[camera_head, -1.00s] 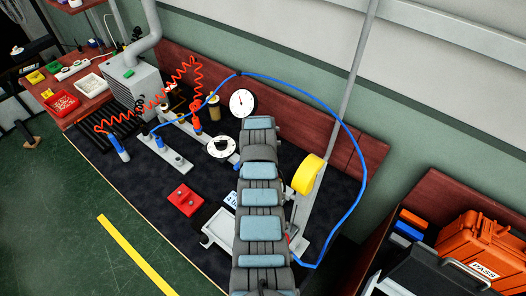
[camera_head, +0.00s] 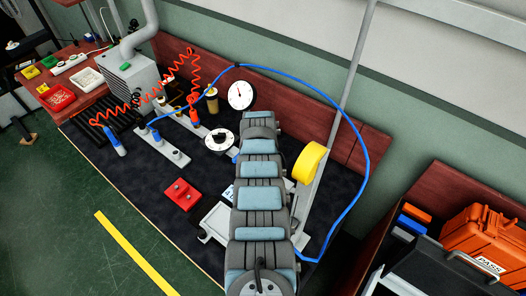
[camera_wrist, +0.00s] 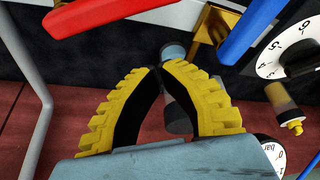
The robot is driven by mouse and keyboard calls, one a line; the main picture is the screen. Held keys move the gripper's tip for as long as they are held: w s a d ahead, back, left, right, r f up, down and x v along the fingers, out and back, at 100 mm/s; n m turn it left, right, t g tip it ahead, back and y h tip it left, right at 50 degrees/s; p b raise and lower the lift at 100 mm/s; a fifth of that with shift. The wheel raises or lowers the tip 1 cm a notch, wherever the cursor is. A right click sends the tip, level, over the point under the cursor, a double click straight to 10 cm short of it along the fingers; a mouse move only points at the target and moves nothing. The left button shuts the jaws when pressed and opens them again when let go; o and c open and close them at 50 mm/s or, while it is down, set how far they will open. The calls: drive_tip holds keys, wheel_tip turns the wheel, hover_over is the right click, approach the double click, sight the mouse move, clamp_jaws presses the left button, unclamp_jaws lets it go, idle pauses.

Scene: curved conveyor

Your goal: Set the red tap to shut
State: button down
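A red lever-like bar (camera_wrist: 112,12), which looks like the red tap's handle, crosses the upper left of the wrist view. Its left end nears the picture's top left, and its pivot is out of view. My gripper (camera_wrist: 160,68) has yellow ribbed fingers with black inner faces. Its tips meet or almost meet below the red bar, with nothing seen between them. The tips look apart from the bar, though depth is hard to judge. In the head view my arm hides my gripper, and I cannot make out the red tap there.
A blue bar (camera_wrist: 252,28) and brass fitting (camera_wrist: 212,27) lie right of the red one. A white dial (camera_wrist: 272,62) and a gauge (camera_head: 241,95) stand close by. A blue hose (camera_head: 366,170) loops around a yellow disc (camera_head: 310,162). A red button box (camera_head: 182,195) sits on the dark bench.

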drive_tip(key=s+p, duration=0.2)
drive_tip(key=p, duration=0.1)
drive_tip(key=shift+f, duration=0.3)
drive_tip(key=shift+s+f, duration=0.2)
drive_tip(key=shift+s, duration=0.3)
drive_tip(key=shift+s+r, duration=0.1)
drive_tip(key=shift+s, duration=0.1)
drive_tip(key=shift+s, duration=0.25)
